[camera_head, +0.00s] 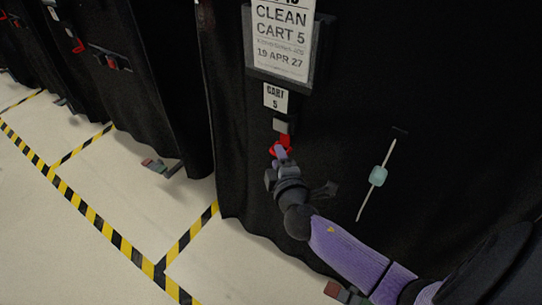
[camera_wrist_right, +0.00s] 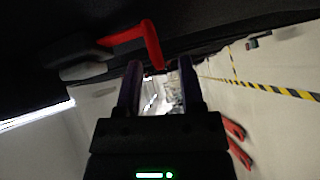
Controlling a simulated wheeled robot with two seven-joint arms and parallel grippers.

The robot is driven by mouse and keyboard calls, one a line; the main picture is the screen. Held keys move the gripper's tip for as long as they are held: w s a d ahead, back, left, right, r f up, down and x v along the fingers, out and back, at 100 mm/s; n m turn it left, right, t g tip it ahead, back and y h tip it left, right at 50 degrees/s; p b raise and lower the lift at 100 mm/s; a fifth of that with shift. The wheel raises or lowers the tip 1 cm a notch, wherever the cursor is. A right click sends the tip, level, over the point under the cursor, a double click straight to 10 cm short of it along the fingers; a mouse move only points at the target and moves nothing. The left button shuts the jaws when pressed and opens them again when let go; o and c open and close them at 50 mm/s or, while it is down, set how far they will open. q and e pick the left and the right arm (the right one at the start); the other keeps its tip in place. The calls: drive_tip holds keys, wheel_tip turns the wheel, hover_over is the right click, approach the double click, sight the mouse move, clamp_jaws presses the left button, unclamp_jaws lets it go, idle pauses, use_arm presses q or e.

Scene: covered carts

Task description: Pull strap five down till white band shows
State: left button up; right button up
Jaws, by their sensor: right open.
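Strap five is a red strap (camera_head: 279,148) on the black cover (camera_head: 330,125) of cart 5, below a small grey buckle (camera_head: 282,126) and the "CART 5" tag (camera_head: 276,97). Only red shows on it. My right gripper (camera_head: 279,157) is at the strap's lower part and overlaps it in the head view. In the right wrist view the red strap (camera_wrist_right: 151,45) hangs from the dark cover, its end close to the fingertips of my open right gripper (camera_wrist_right: 160,68). I cannot tell whether the strap lies between the fingers. My left gripper is not in view.
A pale block (camera_head: 378,176) sits on a thin white line on the cover to the right. Other covered carts (camera_head: 135,75) stand at the left. The floor with yellow-black tape (camera_head: 100,223) is clear at lower left.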

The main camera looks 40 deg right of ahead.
drive_tip(key=shift+x, duration=1.05)
drive_tip(key=c, duration=0.7)
clamp_jaws()
